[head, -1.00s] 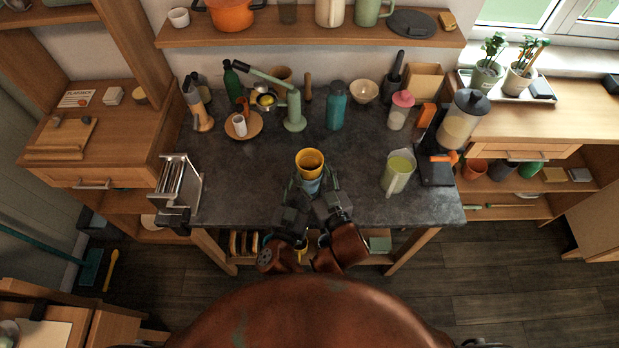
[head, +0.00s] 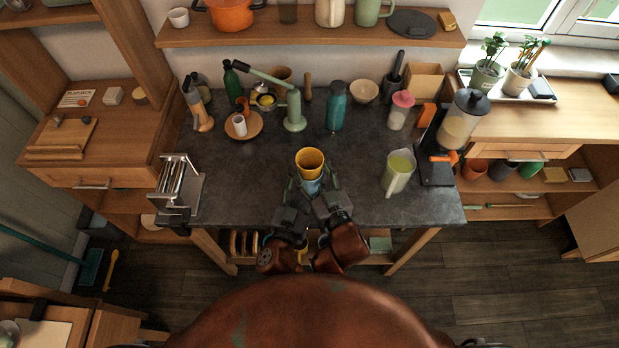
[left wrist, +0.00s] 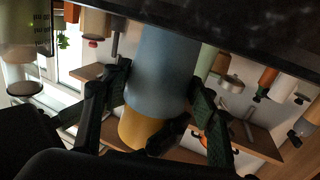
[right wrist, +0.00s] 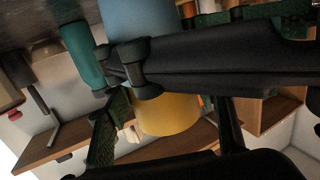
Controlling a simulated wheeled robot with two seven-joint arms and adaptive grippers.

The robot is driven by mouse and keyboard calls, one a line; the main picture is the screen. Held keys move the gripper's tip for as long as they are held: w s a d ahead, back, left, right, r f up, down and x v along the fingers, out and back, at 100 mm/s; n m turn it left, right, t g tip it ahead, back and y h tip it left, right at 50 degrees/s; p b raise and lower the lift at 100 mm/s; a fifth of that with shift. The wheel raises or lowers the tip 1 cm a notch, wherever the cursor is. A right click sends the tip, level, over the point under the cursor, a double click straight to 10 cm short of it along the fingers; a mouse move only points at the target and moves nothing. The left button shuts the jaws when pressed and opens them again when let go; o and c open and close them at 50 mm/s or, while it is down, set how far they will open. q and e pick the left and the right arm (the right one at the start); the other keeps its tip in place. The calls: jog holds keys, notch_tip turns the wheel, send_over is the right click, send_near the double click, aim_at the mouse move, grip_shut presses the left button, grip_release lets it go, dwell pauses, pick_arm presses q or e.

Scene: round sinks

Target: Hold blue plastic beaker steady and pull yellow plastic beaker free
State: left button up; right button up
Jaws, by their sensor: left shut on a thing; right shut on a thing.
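The yellow beaker (head: 310,172) stands upright in the blue beaker (head: 312,187), its open rim and upper wall showing above the blue one. They are near the counter's front edge. In the left wrist view, my left gripper (left wrist: 160,95) is shut around the blue beaker (left wrist: 162,65), with the yellow beaker (left wrist: 140,128) beyond it. In the right wrist view, my right gripper (right wrist: 168,118) is shut around the yellow beaker (right wrist: 168,114); the blue beaker (right wrist: 135,18) is partly hidden by a dark gripper part. How deep the yellow beaker sits inside is hidden.
A jug of green liquid (head: 398,172) stands to the right, beside a blender (head: 455,135). A metal rack-like device (head: 178,185) is at the counter's left edge. A teal bottle (head: 336,107) and green press (head: 294,110) stand behind. The counter left of the beakers is clear.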

pick_arm(q)
jog(key=shift+f, duration=0.15)
pick_arm(e)
jog(key=shift+r, duration=3.7)
pick_arm(q)
jog(key=shift+c, duration=0.2)
pick_arm(e)
jog(key=w+d+r, duration=0.2)
jog(key=w+r, duration=0.2)
jog(key=w, duration=0.2)
jog(key=shift+w+d, duration=0.2)
jog(key=shift+d, duration=0.15)
pick_arm(q)
jog(key=o, duration=1.4)
jog(key=shift+o, duration=0.2)
jog(key=shift+s, duration=0.1)
